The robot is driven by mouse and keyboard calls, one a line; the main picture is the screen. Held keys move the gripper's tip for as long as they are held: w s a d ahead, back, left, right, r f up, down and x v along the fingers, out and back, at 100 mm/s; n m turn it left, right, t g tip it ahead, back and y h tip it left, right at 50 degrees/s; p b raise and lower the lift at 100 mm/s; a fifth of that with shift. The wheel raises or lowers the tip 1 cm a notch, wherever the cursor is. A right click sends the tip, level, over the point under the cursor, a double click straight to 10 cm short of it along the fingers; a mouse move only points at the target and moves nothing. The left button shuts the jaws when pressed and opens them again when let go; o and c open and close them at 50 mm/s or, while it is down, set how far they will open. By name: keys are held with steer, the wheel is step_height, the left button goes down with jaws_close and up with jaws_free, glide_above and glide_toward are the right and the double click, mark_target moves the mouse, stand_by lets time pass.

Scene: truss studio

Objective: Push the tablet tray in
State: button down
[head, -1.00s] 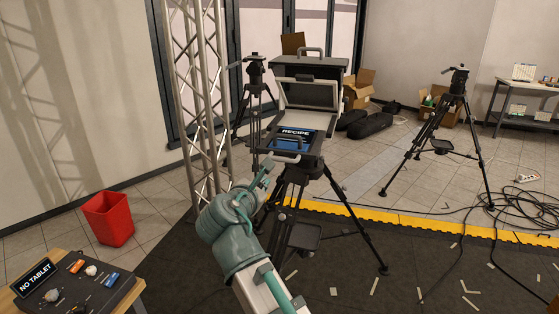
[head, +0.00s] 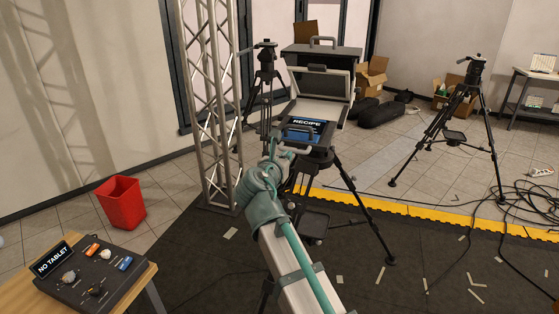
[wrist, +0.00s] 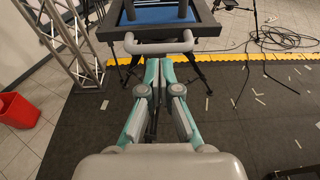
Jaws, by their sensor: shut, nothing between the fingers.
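The tablet tray (head: 319,153) is a dark frame on a tripod, sticking out in front of a dark hood (head: 318,62). In the wrist view, a pale grey bar handle (wrist: 158,47) juts from the front edge of the tray (wrist: 210,27). My gripper (wrist: 166,62) is shut and empty, its fingertips just in front of this bar and close to it. Whether they touch it I cannot tell. In the head view, my arm hides part of the tray's front.
A control box (head: 95,275) with a "NO TABLET" sign stands on a wooden table at front left. A red bin (head: 122,202) and a metal truss (head: 210,110) stand left of the tray. Another tripod (head: 455,125) and loose cables (head: 505,210) are at right.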

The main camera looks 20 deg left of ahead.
mark_target(293, 150)
steer(key=shift+w+f+p, duration=0.25)
steer(key=shift+w, duration=0.9)
steer(key=shift+w+f+p, duration=0.25)
steer(key=shift+w, duration=0.85)
steer(key=shift+a, duration=0.1)
